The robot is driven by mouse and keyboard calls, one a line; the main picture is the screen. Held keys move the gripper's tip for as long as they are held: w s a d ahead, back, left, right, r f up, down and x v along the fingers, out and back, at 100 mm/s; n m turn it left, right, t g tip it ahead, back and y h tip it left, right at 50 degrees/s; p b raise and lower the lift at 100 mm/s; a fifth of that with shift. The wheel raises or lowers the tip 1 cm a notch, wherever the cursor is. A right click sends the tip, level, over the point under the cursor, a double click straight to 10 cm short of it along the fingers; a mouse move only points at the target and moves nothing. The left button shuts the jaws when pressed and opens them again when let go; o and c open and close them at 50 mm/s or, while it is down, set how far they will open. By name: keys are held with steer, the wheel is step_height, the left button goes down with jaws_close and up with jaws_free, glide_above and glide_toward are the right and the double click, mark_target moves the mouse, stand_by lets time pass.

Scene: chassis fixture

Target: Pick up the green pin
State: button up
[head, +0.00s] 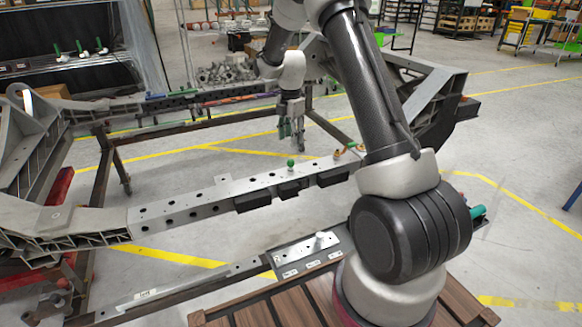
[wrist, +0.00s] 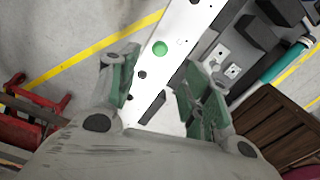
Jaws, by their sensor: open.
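The green pin (head: 290,163) stands in the top face of a light grey beam (head: 215,195) with a row of holes. Its round green head also shows in the wrist view (wrist: 159,48), ahead of and between my fingers. My gripper (head: 291,132) is open and empty, above the beam and apart from the pin. In the wrist view its two green-padded fingers (wrist: 163,88) are spread to either side of the beam. The lower part of the pin is hidden in the beam.
Brass-coloured pins (head: 338,154) stand on the beam right of the green pin. Black blocks (head: 290,189) line its front side. A small tray (head: 300,262) with a white pin is nearer me. More green pins (head: 80,48) stand on a back-left shelf.

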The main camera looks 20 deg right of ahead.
mark_target(291, 160)
steer(key=shift+o, duration=0.3)
step_height(291, 160, down, 3)
steer(key=shift+d+f+m, duration=0.15)
steer(key=shift+f+m, duration=0.05)
steer(key=shift+m, duration=0.8)
steer(key=m, duration=0.3)
steer(key=shift+w+f, duration=0.25)
steer(key=shift+f+m, duration=0.2)
steer(key=shift+m, duration=0.3)
steer(key=f, duration=0.7)
steer(key=shift+s+f, duration=0.2)
steer(key=shift+s, duration=0.05)
steer(key=shift+c, duration=0.3)
jaws_close()
